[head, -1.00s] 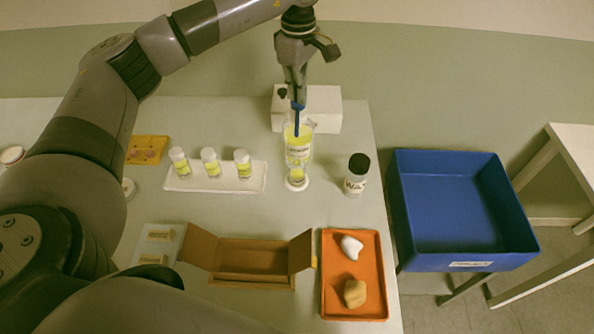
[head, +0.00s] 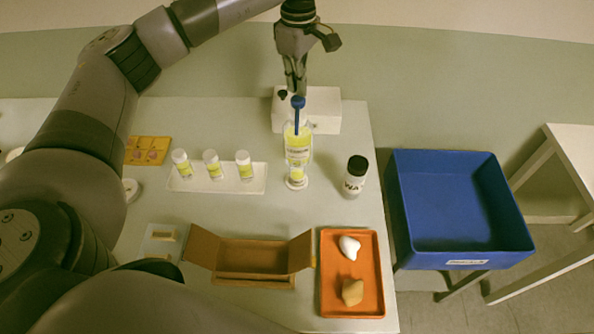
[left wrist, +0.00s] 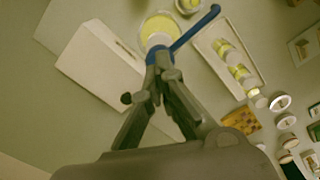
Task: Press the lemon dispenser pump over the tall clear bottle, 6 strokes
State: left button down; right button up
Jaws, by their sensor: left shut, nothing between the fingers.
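The lemon dispenser (head: 298,142) is a clear container of yellow liquid with a blue pump head (head: 298,102), in front of a white block. A clear vessel with yellow in it (head: 297,174) shows directly below; I cannot tell clearly where the dispenser ends and the tall bottle begins. My left gripper (head: 295,91) is shut and empty, its tips just above or at the pump head; contact is unclear. My right gripper is out of view.
A white block (head: 325,112) stands behind. Left is a white tray (head: 215,187) with three small yellow-labelled bottles. Right are a black-capped bottle (head: 355,176) and a blue bin (head: 455,205). In front are an open cardboard box (head: 250,254) and an orange tray (head: 365,303) with two stones.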

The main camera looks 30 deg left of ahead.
pick_arm(q)
jog(key=shift+r, duration=0.15)
jog(key=shift+r+p, duration=2.05)
jog(key=shift+r, duration=0.85)
